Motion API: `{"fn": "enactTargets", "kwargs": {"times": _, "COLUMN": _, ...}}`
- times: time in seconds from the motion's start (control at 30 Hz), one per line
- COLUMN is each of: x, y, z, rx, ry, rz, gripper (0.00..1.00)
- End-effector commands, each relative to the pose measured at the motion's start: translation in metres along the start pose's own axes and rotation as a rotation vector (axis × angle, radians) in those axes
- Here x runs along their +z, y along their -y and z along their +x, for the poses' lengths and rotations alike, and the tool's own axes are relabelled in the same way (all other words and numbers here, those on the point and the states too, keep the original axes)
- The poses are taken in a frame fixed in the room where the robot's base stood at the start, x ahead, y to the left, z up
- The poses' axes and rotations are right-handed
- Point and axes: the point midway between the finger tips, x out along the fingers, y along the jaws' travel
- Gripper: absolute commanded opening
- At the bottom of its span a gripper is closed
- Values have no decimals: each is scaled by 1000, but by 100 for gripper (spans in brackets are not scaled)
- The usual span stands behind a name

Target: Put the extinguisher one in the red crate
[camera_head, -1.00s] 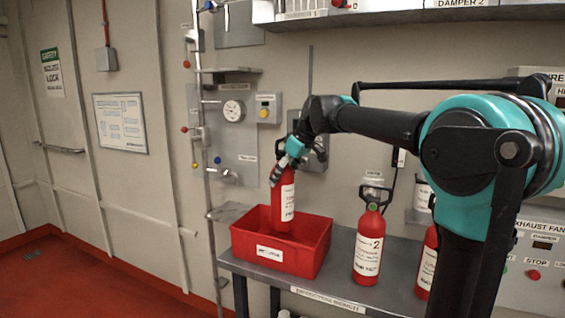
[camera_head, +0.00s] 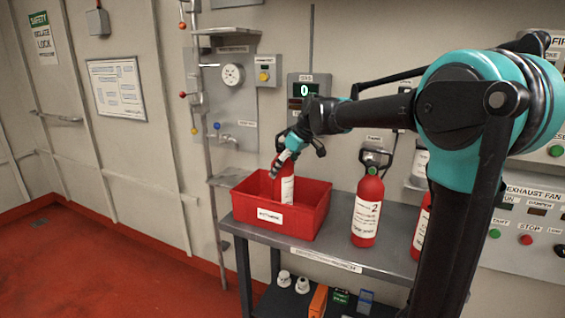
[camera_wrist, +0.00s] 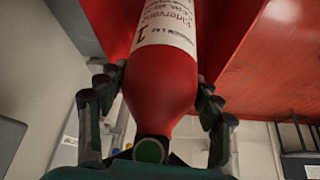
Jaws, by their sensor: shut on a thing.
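Extinguisher one (camera_head: 287,188) is a red cylinder with a white label, upright or nearly so, with its lower part hidden inside the red crate (camera_head: 267,217). My gripper (camera_head: 287,157) is shut on its upper end. In the wrist view my gripper (camera_wrist: 157,110) has a finger on each side of the extinguisher's red shoulder, and the extinguisher (camera_wrist: 163,85) shows a "1" on its label. The crate's red wall (camera_wrist: 265,60) fills the upper right there. I cannot tell whether the extinguisher's base touches the crate floor.
The crate stands on a grey bench (camera_head: 335,248). Extinguisher two (camera_head: 367,210) stands to its right, and another red extinguisher (camera_head: 421,226) is partly behind my arm. A lower shelf holds small items. A tap (camera_head: 226,139) and a gauge (camera_head: 232,74) are on the wall behind.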

Motion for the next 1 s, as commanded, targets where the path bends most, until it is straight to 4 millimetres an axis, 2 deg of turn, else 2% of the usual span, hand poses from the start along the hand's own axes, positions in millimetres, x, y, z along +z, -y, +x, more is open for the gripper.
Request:
{"fn": "enactTargets", "kwargs": {"times": 0.33, "x": 0, "y": 0, "z": 1, "rx": 0, "ry": -2, "rz": 1, "gripper": 5}}
{"fn": "enactTargets", "kwargs": {"times": 0.37, "x": 0, "y": -1, "z": 2, "rx": 0, "ry": 0, "rz": 0, "gripper": 69}}
{"fn": "enactTargets", "kwargs": {"times": 0.5, "x": 0, "y": 0, "z": 2, "rx": 0, "ry": 0, "rz": 0, "gripper": 86}}
{"fn": "enactTargets", "kwargs": {"times": 0.87, "x": -1, "y": 0, "z": 0, "rx": 0, "ry": 0, "rz": 0, "gripper": 86}}
{"fn": "enactTargets", "kwargs": {"times": 1.0, "x": 0, "y": 0, "z": -15, "rx": 1, "ry": 0, "rz": 0, "gripper": 86}}
